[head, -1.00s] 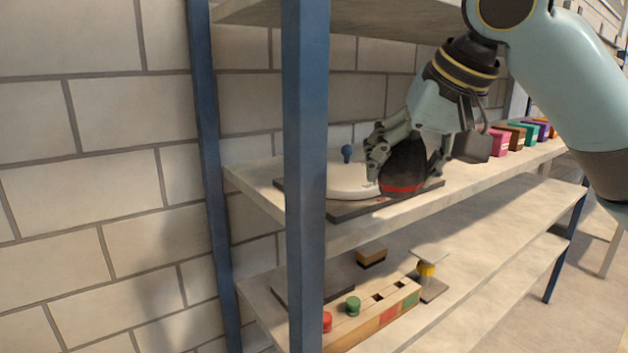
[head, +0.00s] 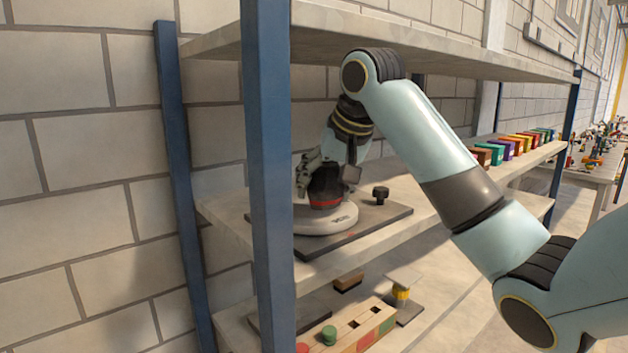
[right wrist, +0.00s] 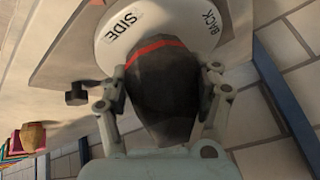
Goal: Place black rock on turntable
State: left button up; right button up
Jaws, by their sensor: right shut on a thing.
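The black rock (head: 325,184) has a red band near its bottom. It is between the fingers of my right gripper (head: 326,180), which is shut on it. In the head view the rock is over the white turntable disc (head: 330,219), its lower end at the disc's top; I cannot tell whether it bears on it. The right wrist view shows the rock (right wrist: 162,85) between both fingers, with the turntable (right wrist: 135,28) lettered "SIDE" and "BACK" beyond it. The turntable sits on a dark base plate (head: 385,217) with a black knob (head: 380,194). My left gripper is not in view.
A blue shelf post (head: 268,180) stands in front at the left, and an upper shelf (head: 440,55) hangs over the turntable. Coloured boxes (head: 512,146) line the shelf further right. The shelf below holds a wooden block with pegs (head: 350,325).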

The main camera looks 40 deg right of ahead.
aim_at(315, 189)
jog(key=shift+w+r, duration=0.15)
jog(key=shift+w, duration=0.55)
jog(key=w+p, duration=0.1)
jog(key=w, duration=0.1)
jog(key=shift+w+d, duration=0.15)
jog(key=shift+w, duration=0.25)
jog(key=shift+f+p, duration=0.45)
jog(key=shift+f, duration=0.4)
jog(key=shift+s, duration=0.15)
jog(key=shift+f, duration=0.1)
jog(key=o, duration=1.8)
